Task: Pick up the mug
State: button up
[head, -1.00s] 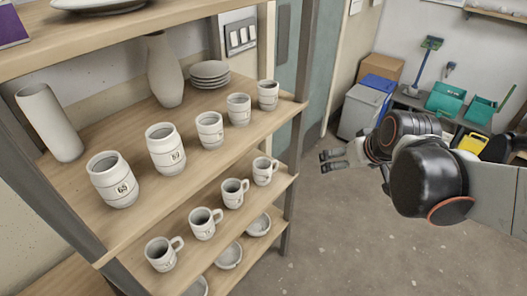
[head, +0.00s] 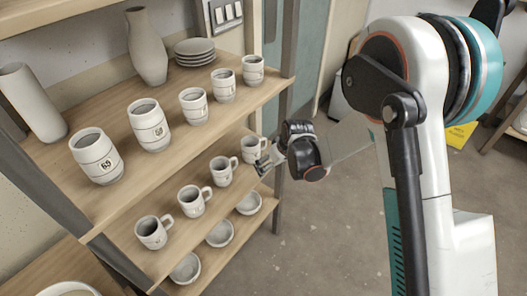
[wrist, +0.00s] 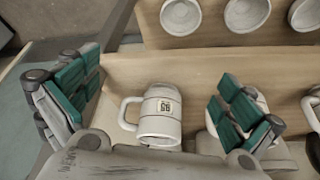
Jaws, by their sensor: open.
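Several white mugs with handles stand in a row on the middle shelf. The mug at the row's right end (head: 251,148) is closest to my gripper (head: 264,164) in the head view, partly beside its fingers. In the wrist view a mug (wrist: 160,113) with a small number label and its handle to the left shows between the spread fingers of my gripper (wrist: 160,82). The fingers are open and nothing is held. I cannot tell the exact gap to the mug. A second mug (wrist: 214,118) is partly hidden behind the right finger.
Several handleless cups (head: 148,125), a tall vase (head: 147,48) and stacked plates (head: 195,47) stand on the shelf above. Bowls (head: 220,233) sit on the shelf below. A dark shelf post (head: 289,130) rises at the right end. Open floor (head: 320,235) lies right of the shelf.

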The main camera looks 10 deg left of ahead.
aim_at(255, 149)
jog(key=w+a+b, duration=0.1)
jog(key=w+a, duration=0.1)
jog(key=a, duration=0.1)
jog(key=w+a+f+b, duration=0.1)
jog(key=w+a, duration=0.2)
jog(key=w+a+f+b, duration=0.1)
jog(key=w+a, duration=0.2)
jog(key=shift+a+f, duration=0.15)
jog(key=shift+w+a+f+b, duration=0.15)
jog(key=shift+f+b, duration=0.2)
jog(key=shift+f, duration=0.15)
jog(key=shift+r, duration=0.1)
jog(key=c, duration=1.1)
